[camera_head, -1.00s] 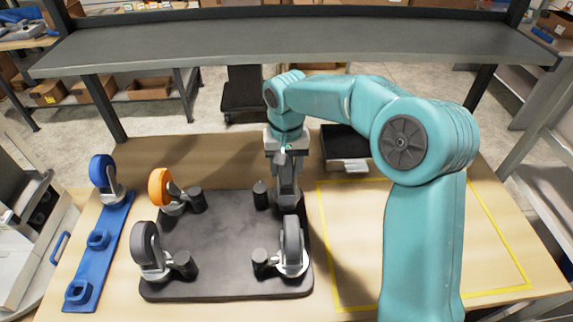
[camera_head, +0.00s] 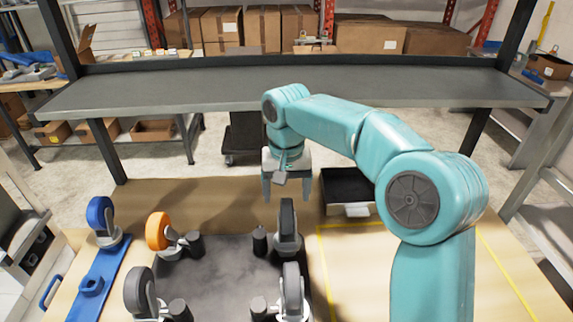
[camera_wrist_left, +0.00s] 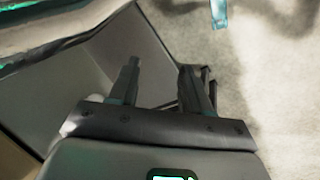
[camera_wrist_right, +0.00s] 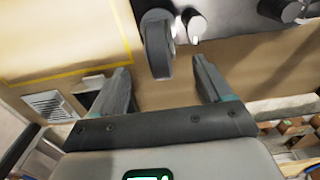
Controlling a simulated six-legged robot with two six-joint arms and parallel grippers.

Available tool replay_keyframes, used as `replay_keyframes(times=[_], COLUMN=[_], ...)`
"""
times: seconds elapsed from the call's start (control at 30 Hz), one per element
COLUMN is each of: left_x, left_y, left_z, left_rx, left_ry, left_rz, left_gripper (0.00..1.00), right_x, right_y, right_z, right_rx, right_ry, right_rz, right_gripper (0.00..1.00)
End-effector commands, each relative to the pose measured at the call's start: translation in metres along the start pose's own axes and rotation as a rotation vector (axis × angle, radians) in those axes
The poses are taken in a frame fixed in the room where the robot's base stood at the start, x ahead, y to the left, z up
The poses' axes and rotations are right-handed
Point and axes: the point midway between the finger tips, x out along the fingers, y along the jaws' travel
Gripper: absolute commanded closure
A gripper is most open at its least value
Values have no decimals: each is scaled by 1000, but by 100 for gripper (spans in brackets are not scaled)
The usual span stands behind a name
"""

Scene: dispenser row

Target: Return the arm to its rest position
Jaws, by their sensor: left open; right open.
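My right arm (camera_head: 330,125) reaches in from the right in the head view. Its right gripper (camera_head: 286,192) is open and empty, just above and behind a grey caster wheel (camera_head: 287,216) at the far right corner of the black plate (camera_head: 215,275). In the right wrist view the right gripper (camera_wrist_right: 165,90) has its fingers spread, with that caster wheel (camera_wrist_right: 157,50) beyond the tips and apart from them. My left gripper (camera_wrist_left: 158,80) is open and empty in the left wrist view, over a grey surface and floor. It is not in the head view.
An orange caster (camera_head: 159,231) and other grey casters stand on the plate. A blue rack (camera_head: 92,284) with a blue caster is at the left. A black bin (camera_head: 347,188) stands behind the yellow-taped area. A grey shelf (camera_head: 400,90) spans above the table's back.

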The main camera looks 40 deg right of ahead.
Motion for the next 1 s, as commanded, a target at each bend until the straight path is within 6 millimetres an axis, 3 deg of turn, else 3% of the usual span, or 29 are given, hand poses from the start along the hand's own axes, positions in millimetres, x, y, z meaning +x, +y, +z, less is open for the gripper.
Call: replay_keyframes(times=[0.2, 0.4, 1.0], left_x=[-5, -10, -10], left_y=[2, 4, 4], left_z=[0, 0, 0], left_rx=[0, 0, 0], left_ry=[0, 0, 0], left_rz=[0, 0, 0], left_gripper=[52, 52, 52], right_x=[-57, -85, -91], right_y=[-1, -1, 0], right_z=[0, 0, 2], right_rx=[0, -1, 0], right_ry=[2, 0, -1], right_rz=[-1, 0, 1], right_gripper=[22, 22, 22])
